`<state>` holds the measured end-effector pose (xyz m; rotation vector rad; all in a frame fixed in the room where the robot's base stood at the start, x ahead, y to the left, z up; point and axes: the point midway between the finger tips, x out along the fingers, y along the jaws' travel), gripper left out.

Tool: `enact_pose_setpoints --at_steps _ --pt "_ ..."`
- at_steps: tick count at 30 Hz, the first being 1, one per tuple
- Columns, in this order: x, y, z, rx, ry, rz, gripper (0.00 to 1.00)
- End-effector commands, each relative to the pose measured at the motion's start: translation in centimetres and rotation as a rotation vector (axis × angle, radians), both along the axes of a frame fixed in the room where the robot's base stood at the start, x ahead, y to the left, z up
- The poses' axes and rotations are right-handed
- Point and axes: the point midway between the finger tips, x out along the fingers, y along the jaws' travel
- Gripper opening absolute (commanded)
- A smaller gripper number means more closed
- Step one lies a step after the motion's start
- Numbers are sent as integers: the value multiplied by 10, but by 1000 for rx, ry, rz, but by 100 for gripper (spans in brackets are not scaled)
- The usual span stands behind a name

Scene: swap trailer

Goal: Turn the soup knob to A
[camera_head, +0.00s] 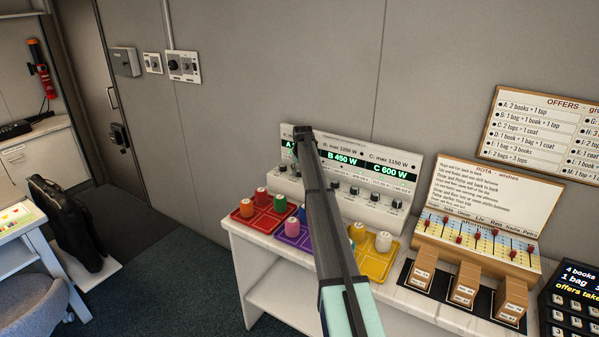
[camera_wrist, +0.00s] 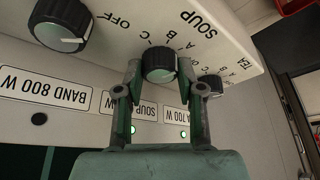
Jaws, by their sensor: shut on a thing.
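The soup knob (camera_wrist: 160,62) is black and round, on a pale panel with the word SOUP and letters A, B and C beside it. The wrist view shows the panel upside down. My gripper (camera_wrist: 158,72) is shut on this knob, one finger on each side. Which letter its pointer faces I cannot tell. In the head view the pale control panel (camera_head: 410,160) has displays reading B 450 W and C 600 W. My arm covers part of it, including most of the A display, and the soup knob cannot be made out there.
The band knob (camera_wrist: 60,22) and tea knob (camera_wrist: 211,84) flank the soup knob closely. Green lights show by the soup and tea labels. Below the panel are red (camera_head: 244,218), purple and yellow (camera_head: 384,268) trays with pieces. A rota board (camera_head: 500,195) stands to the right.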

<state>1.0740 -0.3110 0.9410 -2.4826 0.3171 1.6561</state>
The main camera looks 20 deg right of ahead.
Motion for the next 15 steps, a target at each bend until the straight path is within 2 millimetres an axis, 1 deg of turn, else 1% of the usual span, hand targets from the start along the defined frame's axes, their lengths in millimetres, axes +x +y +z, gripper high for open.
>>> enact_pose_setpoints --at_steps 11,12,13,14,15 --pt "-1 1 -1 2 3 -4 3" --pt "-1 1 -1 2 3 -4 48" --pt "-1 1 -1 2 3 -4 59" --pt "-1 1 -1 2 3 -4 63" --pt "-1 1 -1 2 3 -4 63"
